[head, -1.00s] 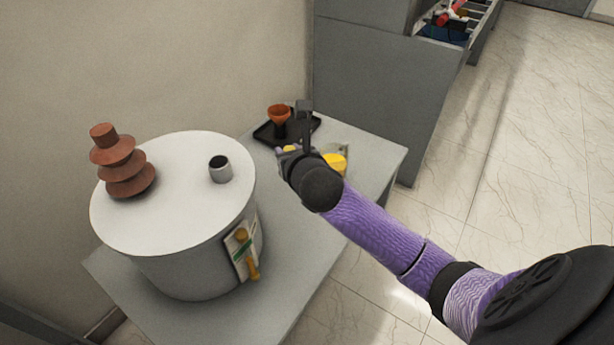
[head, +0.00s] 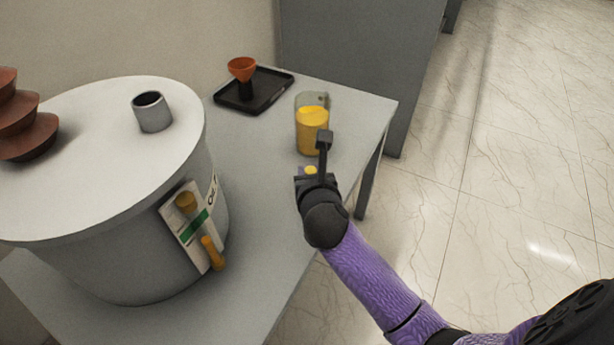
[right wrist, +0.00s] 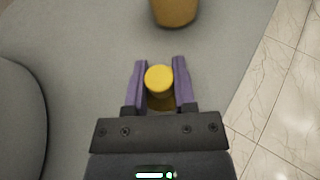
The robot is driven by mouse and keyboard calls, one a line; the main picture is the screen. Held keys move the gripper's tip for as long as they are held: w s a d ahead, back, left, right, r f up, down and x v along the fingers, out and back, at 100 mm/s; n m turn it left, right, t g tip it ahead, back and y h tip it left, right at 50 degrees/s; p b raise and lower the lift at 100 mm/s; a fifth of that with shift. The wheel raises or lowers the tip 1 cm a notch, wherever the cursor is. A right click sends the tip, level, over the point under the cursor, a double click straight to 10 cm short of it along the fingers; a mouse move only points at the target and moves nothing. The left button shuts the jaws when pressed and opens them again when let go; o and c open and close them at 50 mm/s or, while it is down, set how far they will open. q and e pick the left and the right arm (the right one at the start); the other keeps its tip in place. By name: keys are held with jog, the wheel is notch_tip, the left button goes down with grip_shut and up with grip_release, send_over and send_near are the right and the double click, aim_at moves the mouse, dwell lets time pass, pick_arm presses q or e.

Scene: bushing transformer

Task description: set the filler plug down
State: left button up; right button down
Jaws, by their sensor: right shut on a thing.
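The yellow filler plug (right wrist: 159,79) sits between the two purple-padded fingers of my right gripper (right wrist: 160,85), which is shut on it. In the head view the plug (head: 311,170) shows only as a small yellow patch at the fingers, in front of the jug. My right gripper (head: 312,172) is over the right part of the grey table (head: 262,190). I cannot tell whether the plug touches the tabletop. The transformer tank (head: 110,225) stands to the left, with an open grey filler neck (head: 153,114) on its lid. My left gripper is not in view.
A clear jug of yellow liquid (head: 311,128) stands just behind the plug. A black tray (head: 272,92) holding an orange funnel (head: 242,70) lies farther back. A brown ribbed bushing (head: 22,125) stands on the lid. Bare tabletop lies between tank and gripper.

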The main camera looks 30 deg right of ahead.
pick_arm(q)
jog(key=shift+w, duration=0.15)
pick_arm(e)
jog(key=shift+c, duration=2.2)
grip_release()
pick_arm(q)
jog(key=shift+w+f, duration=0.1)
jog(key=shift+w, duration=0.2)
pick_arm(e)
jog(key=shift+r, duration=0.1)
pick_arm(q)
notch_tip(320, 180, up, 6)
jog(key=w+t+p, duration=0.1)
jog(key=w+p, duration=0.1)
jog(key=p, duration=0.5)
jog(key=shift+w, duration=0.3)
pick_arm(e)
jog(key=v, duration=1.2)
